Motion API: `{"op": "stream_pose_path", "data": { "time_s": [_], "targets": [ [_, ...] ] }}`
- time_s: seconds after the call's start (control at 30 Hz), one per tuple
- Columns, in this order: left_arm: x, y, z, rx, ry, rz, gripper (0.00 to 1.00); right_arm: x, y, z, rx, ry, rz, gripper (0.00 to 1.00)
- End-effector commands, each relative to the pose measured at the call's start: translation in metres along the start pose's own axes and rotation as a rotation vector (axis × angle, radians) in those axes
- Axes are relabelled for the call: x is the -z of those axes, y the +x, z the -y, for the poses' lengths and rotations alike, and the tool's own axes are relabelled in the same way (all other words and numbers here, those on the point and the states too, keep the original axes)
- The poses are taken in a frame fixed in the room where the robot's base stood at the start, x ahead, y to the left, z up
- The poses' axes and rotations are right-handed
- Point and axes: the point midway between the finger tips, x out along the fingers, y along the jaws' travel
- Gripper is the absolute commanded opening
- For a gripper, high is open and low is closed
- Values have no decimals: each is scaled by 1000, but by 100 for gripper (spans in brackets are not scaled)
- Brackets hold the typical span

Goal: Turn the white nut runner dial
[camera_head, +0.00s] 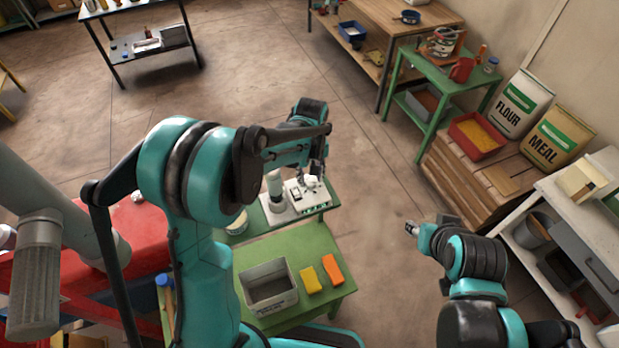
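A white device with a small raised dial-like part (312,183) sits at the back of the green table, and I take this to be the nut runner dial. My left gripper (316,172) points down right over it, at or very close to its top. The fingers are too small to tell whether they touch it or how far apart they are. My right gripper (411,228) is over bare floor to the right, away from the table, and its opening is unclear.
The green table (327,238) also holds a grey bin (268,287), a yellow block (311,280) and an orange block (332,270). A red surface (150,235) is at left. Flour and meal bags (522,104) stand at right. The floor between is clear.

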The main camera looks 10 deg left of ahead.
Motion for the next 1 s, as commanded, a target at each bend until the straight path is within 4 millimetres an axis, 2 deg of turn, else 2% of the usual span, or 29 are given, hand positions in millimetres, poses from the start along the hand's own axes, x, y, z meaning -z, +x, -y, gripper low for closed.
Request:
{"op": "stream_pose_path", "data": {
  "time_s": [0.13,0.4,0.53,0.57,1.0],
  "targets": [
    [0,11,0,0,0,0,37,0,0,0,0,0,0,40],
    [0,12,0,0,0,0,37,0,0,0,0,0,0,40],
    [0,12,0,0,0,0,3,0,0,0,0,0,0,40],
    [0,12,0,0,0,0,0,0,0,0,0,0,0,40],
    [0,13,0,0,73,-1,0,-4,5,0,0,0,0,40]
  ]
}}
